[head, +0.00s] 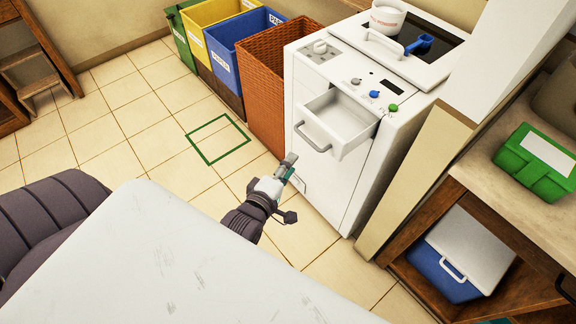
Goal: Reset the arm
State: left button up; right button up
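My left arm reaches in from the left, and my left gripper (292,172) is over the tiled floor, just in front of the white washing machine (330,190). The gripper is small and foreshortened here, so I cannot tell how far its fingers are apart. I see no object in it. The machine's top drawer (338,118) is pulled out and looks empty; its handle (314,138) is above and beyond the gripper, apart from it. My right gripper is not in view.
Green, yellow (212,42) and blue (245,50) bins and a wicker basket (274,85) stand at the back. A white pot (386,18) and blue scoop (419,44) sit on the machine. A green box (535,162) and blue cooler (440,268) are on right shelving.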

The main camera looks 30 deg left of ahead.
pick_arm(q)
jog(key=s+d+f+m+g+h, duration=0.15)
jog(key=s+f+m+g, duration=0.3)
jog(key=f, duration=1.05)
jog(key=s+d+f+m+g, duration=0.3)
jog(key=s+f+m, duration=0.25)
jog(key=f, duration=0.85)
jog(key=s+a+f+m+g, duration=0.2)
jog(key=s+f+m, duration=0.3)
jog(key=s, duration=0.8)
jog(key=s+a+f+m+g, duration=0.2)
jog(key=s+f+m+g, duration=0.3)
jog(key=s+f, duration=0.6)
jog(key=shift+s+a+y, duration=0.25)
jog(key=shift+s+y, duration=0.1)
jog(key=shift+s, duration=0.65)
